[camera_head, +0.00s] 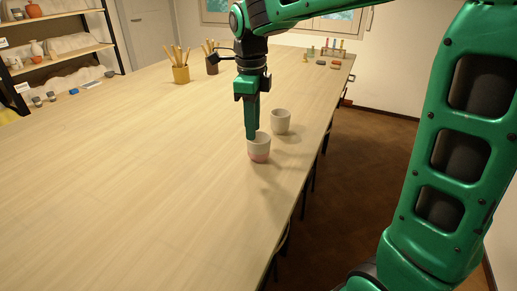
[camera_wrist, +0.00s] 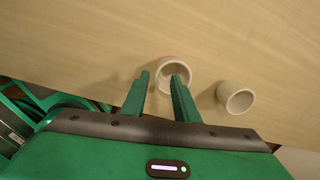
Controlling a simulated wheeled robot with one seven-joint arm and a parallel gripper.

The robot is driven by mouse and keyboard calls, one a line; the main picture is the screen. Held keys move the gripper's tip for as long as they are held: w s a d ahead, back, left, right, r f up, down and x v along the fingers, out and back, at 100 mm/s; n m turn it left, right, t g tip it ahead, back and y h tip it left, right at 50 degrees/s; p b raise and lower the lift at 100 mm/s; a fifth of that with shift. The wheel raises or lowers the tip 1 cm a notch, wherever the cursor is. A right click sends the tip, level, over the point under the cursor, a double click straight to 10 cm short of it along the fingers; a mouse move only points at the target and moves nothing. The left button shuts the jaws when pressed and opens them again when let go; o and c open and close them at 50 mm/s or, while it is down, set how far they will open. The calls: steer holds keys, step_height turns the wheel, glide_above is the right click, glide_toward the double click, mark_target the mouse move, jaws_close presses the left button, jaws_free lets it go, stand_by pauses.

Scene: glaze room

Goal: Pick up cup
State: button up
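A cup (camera_head: 260,152), pale above with a pink lower part, stands upright on the long wooden table. A second, plain pale cup (camera_head: 281,122) stands just behind it to the right. In the wrist view the nearer cup (camera_wrist: 174,60) and the other cup (camera_wrist: 241,101) show their open mouths. My gripper (camera_head: 251,137) points down at the left rim of the pink-based cup. In the wrist view my gripper (camera_wrist: 161,77) is open, with one finger left of this cup and the other overlapping its mouth. Whether that finger is inside or above the cup, I cannot tell.
Two tool-filled pots, one yellow (camera_head: 181,75) and one dark (camera_head: 212,65), stand farther back on the table (camera_head: 120,170). Small coloured items (camera_head: 325,50) sit at the far end. A pottery shelf (camera_head: 60,50) is at the back left. The table's left and front are clear.

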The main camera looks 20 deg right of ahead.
mark_target(257, 147)
step_height(257, 147, down, 3)
steer(key=shift+r, duration=0.15)
steer(key=shift+s+d+f, duration=0.1)
steer(key=shift+d+f, duration=0.05)
steer(key=shift+f, duration=0.75)
steer(key=shift+s+d+f, duration=0.1)
steer(key=shift+d+f, duration=0.05)
steer(key=shift+f, duration=0.7)
steer(key=shift+d+f, duration=0.15)
steer(key=shift+f, duration=0.75)
jaws_close()
